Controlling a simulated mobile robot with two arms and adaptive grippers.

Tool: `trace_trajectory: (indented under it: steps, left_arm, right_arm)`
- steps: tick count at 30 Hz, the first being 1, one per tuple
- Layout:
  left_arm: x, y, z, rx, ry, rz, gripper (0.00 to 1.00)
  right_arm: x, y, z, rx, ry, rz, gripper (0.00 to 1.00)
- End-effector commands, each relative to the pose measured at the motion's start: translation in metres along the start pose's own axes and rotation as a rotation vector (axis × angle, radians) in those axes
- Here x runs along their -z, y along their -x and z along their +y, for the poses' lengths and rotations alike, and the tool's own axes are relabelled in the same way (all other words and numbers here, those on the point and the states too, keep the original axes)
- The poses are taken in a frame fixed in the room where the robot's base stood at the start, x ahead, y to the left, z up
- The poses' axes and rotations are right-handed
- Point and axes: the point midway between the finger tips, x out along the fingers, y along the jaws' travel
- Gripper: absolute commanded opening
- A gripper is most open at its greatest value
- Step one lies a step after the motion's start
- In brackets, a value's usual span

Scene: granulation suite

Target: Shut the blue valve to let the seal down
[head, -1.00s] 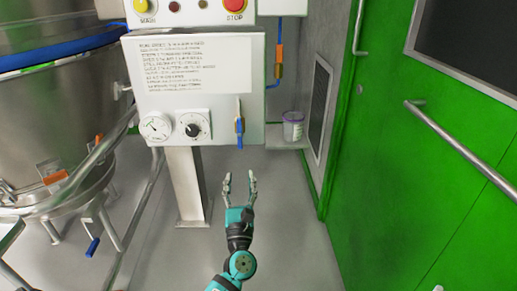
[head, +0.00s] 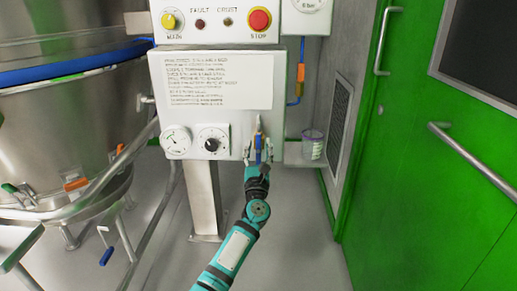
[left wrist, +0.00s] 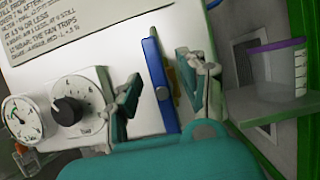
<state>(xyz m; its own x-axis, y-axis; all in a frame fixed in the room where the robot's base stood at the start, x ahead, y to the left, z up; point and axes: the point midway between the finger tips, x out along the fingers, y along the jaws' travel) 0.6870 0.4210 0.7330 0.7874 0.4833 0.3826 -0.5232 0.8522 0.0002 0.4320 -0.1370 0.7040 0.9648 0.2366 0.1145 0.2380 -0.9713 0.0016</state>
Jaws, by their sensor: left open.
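The blue valve lever (head: 258,152) is on the lower right of the white panel and hangs about upright. In the left wrist view the blue lever (left wrist: 158,85) is a long narrow bar with a brass-coloured part beside it. My left gripper (head: 257,146) is at the lever, its fingers partly covering it in the head view. In the left wrist view my left gripper (left wrist: 162,88) is open, one finger on each side of the lever, with gaps showing. Whether it touches the lever cannot be told. My right gripper is not in view.
A pressure gauge (head: 176,140) and a black knob (head: 212,143) are left of the lever. A purple-lidded tub (head: 312,144) stands on a small shelf to the right. A steel vessel (head: 70,110) stands at left, a green door (head: 430,190) at right.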

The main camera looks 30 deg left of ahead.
Motion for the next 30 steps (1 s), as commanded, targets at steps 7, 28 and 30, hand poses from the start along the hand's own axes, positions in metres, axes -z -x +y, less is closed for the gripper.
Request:
trace_trajectory:
  steps: [7, 28, 30]
  left_arm:
    - [0.0001, -0.0057, -0.0003, 0.001, 0.001, 0.001, 0.42]
    - [0.0, -0.0053, 0.0008, -0.001, -0.004, 0.0, 0.0]
    - [-0.0002, -0.0054, 0.001, 0.002, -0.012, 0.0, 0.0]
  right_arm:
    - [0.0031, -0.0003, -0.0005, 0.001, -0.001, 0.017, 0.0]
    - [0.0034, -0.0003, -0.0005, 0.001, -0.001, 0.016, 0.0]
    - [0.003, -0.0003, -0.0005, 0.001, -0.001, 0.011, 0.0]
